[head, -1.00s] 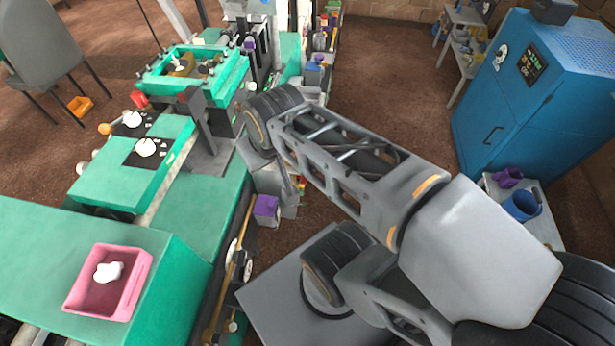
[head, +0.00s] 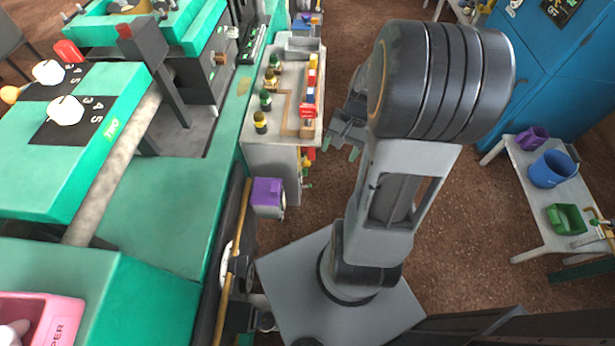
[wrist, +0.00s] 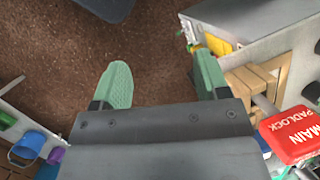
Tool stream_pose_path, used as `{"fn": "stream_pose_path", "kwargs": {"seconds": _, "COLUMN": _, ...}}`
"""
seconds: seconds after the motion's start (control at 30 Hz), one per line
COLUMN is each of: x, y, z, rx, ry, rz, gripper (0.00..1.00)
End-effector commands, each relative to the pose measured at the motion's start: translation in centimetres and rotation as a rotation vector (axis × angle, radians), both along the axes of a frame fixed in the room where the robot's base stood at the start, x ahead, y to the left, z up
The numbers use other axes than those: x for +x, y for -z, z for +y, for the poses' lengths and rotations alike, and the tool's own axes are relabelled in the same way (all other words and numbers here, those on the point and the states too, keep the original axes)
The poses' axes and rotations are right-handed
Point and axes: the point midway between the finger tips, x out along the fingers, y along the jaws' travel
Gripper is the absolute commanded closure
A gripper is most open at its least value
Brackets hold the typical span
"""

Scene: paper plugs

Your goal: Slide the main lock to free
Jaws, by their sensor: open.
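A red block marked MAIN PADLOCK (wrist: 290,135) shows at the right edge of the wrist view, beside a wooden piece (wrist: 250,82). In the head view, a small red block with pale lettering (head: 308,111) sits at the right side of a grey-white cabinet top and seems to be the same one. My gripper (wrist: 162,78) is open and empty, with its pale green fingers apart over brown floor. In the head view my gripper (head: 346,151) hangs to the right of the cabinet, apart from the red block. No marking for "free" can be read.
The cabinet top (head: 284,128) also carries several small coloured knobs on its left. A purple box (head: 267,194) sticks out below it. A green machine (head: 165,235) fills the left. A table (head: 530,215) with buckets stands right. Brown floor (head: 470,215) lies between.

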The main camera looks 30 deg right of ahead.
Motion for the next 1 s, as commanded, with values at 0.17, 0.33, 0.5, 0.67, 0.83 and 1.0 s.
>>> {"fn": "stream_pose_path", "kwargs": {"seconds": 0.17, "x": 0.5, "y": 14.9, "z": -2.8, "rx": 0.329, "ry": 0.369, "rz": 0.185, "gripper": 0.32}}
{"fn": "stream_pose_path", "kwargs": {"seconds": 0.33, "x": 1.8, "y": 23.4, "z": -4.9, "rx": 0.661, "ry": 0.684, "rz": 0.293, "gripper": 0.32}}
{"fn": "stream_pose_path", "kwargs": {"seconds": 0.5, "x": 4.1, "y": 27.5, "z": -7.2, "rx": 0.974, "ry": 0.909, "rz": 0.335, "gripper": 0.32}}
{"fn": "stream_pose_path", "kwargs": {"seconds": 0.67, "x": 6.9, "y": 25.5, "z": -9.1, "rx": 1.203, "ry": 0.996, "rz": 0.32, "gripper": 0.32}}
{"fn": "stream_pose_path", "kwargs": {"seconds": 0.83, "x": 8.1, "y": 23.7, "z": -9.1, "rx": 1.302, "ry": 1.005, "rz": 0.331, "gripper": 0.32}}
{"fn": "stream_pose_path", "kwargs": {"seconds": 1.0, "x": 9.2, "y": 23.5, "z": -6.9, "rx": 1.312, "ry": 1.005, "rz": 0.346, "gripper": 0.32}}
